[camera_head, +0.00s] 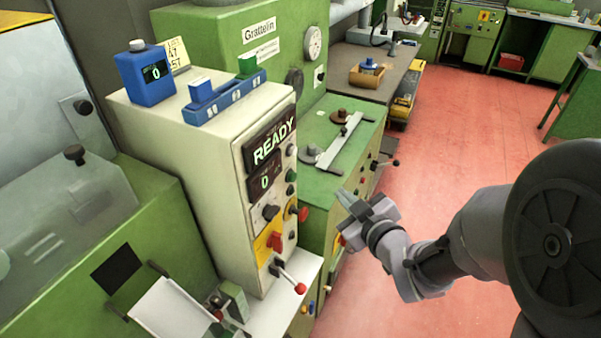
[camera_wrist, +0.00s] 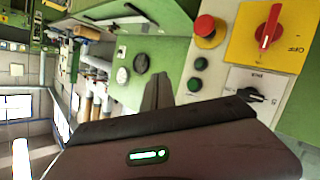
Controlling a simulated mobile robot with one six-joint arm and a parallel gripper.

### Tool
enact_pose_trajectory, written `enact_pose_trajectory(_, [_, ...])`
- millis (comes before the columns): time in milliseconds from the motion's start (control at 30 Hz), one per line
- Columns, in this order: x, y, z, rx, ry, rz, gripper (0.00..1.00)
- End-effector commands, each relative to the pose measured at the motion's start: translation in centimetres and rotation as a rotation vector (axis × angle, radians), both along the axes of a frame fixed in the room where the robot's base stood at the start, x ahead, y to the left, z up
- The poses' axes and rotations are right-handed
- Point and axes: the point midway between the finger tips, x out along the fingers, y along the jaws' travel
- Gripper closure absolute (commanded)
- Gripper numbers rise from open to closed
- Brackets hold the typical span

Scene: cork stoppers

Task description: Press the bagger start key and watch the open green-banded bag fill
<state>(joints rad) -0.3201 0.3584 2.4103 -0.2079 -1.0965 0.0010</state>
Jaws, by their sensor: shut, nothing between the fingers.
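The cream control cabinet (camera_head: 165,125) has a lit READY display (camera_head: 271,147) and a smaller display reading 0 (camera_head: 264,182). On its front edge are a green button (camera_head: 291,176) and a red mushroom button (camera_head: 301,213); I cannot tell which control is the start key. My gripper (camera_head: 345,197) is shut and empty, right of the panel and apart from it. In the wrist view the fingertips (camera_wrist: 158,88) are beside two green buttons (camera_wrist: 200,62), with the red mushroom button (camera_wrist: 208,30) above. I cannot make out a green-banded bag.
A red-knobbed lever (camera_head: 299,287) sticks out below the panel. A blue device (camera_head: 145,74) and a blue rack (camera_head: 224,97) stand on the cabinet. A green machine (camera_head: 340,120) is behind. The red floor (camera_head: 450,150) at right is clear.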

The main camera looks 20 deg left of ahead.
Motion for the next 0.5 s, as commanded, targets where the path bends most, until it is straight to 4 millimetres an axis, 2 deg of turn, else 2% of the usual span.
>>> enact_pose_trajectory(133, [0.1, 1.4, 0.1, 0.000, 0.000, 0.002, 1.00])
enact_pose_trajectory(500, [0.5, 6.7, -0.1, 0.000, -0.001, 0.001, 1.00])
